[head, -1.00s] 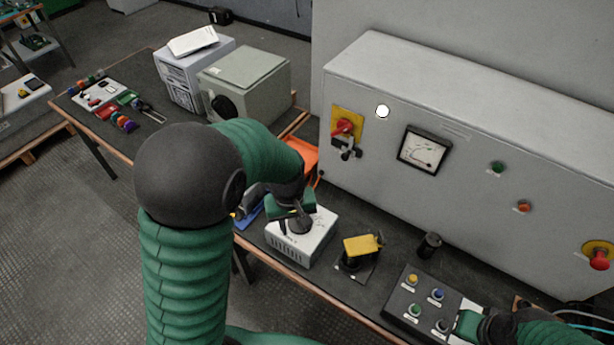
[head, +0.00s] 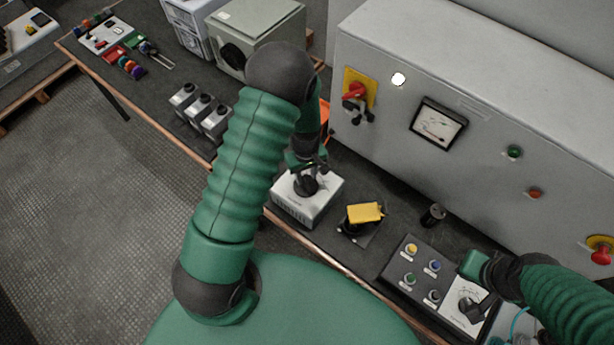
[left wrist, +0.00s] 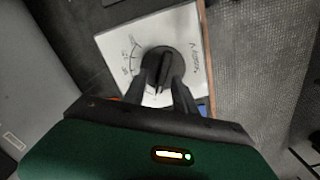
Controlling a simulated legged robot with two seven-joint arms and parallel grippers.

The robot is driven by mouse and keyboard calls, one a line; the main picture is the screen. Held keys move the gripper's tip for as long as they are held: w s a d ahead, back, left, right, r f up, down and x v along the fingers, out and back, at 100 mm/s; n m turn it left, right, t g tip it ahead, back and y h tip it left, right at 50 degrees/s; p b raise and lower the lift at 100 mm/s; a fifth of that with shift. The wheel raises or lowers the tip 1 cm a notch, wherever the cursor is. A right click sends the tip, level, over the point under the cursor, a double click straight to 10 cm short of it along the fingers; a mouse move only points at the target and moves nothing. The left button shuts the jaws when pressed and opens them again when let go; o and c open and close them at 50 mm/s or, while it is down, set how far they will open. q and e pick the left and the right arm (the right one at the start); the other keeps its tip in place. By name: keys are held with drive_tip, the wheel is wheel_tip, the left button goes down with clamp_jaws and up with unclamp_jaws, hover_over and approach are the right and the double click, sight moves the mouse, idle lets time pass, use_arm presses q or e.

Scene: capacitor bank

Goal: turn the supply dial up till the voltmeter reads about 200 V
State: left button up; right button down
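The supply dial (head: 306,186) is a black knob on a white box on the bench; the left wrist view shows its raised grip (left wrist: 166,70) and printed scale. My left gripper (head: 306,168) is down at this knob. Its two dark fingers (left wrist: 167,85) stand apart, on either side of the grip; whether they press on it I cannot tell. The voltmeter (head: 438,123) is a black-framed white gauge on the grey cabinet; its needle is too small to read. My right gripper (head: 478,285) is beside another dial panel (head: 462,309) at the lower right, its fingers unclear.
A yellow-topped device (head: 363,213) and a small black cylinder (head: 433,215) stand between the arms. A button box (head: 420,267) is near the right gripper. The cabinet (head: 385,45) bounds the bench behind. A red-handled switch (head: 356,91) sits on its front.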

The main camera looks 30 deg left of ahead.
use_arm(q)
drive_tip(key=shift+s+a+f, duration=0.1)
drive_tip(key=shift+a+f, duration=0.05)
drive_tip(key=shift+f, duration=0.5)
drive_tip(key=shift+s+f, duration=0.3)
drive_tip(key=shift+f, duration=0.1)
drive_tip(key=shift+d, duration=0.25)
drive_tip(key=shift+w+d, duration=0.15)
drive_tip(key=shift+d, duration=0.05)
drive_tip(key=c, duration=0.4)
drive_tip(key=shift+a+r, duration=0.1)
clamp_jaws()
drive_tip(key=shift+a, duration=0.25)
